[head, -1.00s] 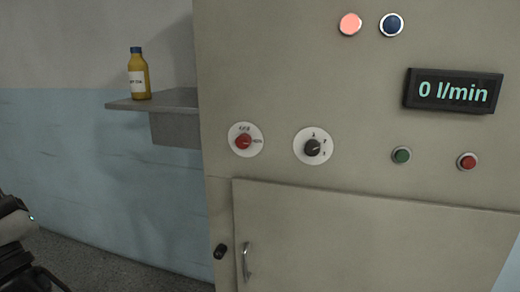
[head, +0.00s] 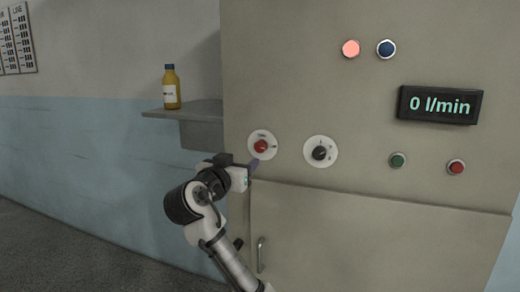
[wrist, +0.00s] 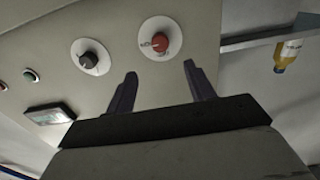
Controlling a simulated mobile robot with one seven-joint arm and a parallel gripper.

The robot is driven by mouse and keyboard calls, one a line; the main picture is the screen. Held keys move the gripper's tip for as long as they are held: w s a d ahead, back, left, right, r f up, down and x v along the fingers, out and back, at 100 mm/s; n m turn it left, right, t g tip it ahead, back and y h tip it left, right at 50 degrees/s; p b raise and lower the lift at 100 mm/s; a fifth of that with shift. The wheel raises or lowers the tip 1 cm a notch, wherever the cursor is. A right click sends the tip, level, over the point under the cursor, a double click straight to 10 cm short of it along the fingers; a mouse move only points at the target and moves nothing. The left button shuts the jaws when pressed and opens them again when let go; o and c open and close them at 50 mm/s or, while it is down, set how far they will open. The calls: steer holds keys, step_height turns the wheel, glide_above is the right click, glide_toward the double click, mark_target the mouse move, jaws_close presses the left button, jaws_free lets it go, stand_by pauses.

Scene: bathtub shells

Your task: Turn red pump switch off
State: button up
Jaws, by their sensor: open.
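The red pump switch (head: 261,146) is a round red knob on a white dial plate on the beige panel. In the wrist view the red knob (wrist: 159,43) lies beyond the gap between my fingertips, with small lettering around it too small to read surely. My gripper (head: 254,166) is just below and beside the red switch in the head view. In the wrist view my gripper (wrist: 160,72) is open and empty, its two dark fingers apart and pointing at the panel. It does not appear to touch the knob.
A black knob (head: 320,153) on a white dial sits right of the red switch. Green (head: 397,160) and red (head: 456,167) buttons are farther right, below a display (head: 440,105) reading 0 l/min. A yellow bottle (head: 171,88) stands on a shelf (head: 190,111) at left.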

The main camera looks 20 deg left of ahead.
mark_target(259, 148)
steer(key=w+p, duration=0.3)
steer(key=w, duration=0.7)
steer(key=shift+d+r, duration=0.1)
steer(key=shift+d, duration=0.05)
steer(key=shift+w, duration=0.6)
steer(key=shift+c, duration=0.4)
steer(key=c, duration=0.9)
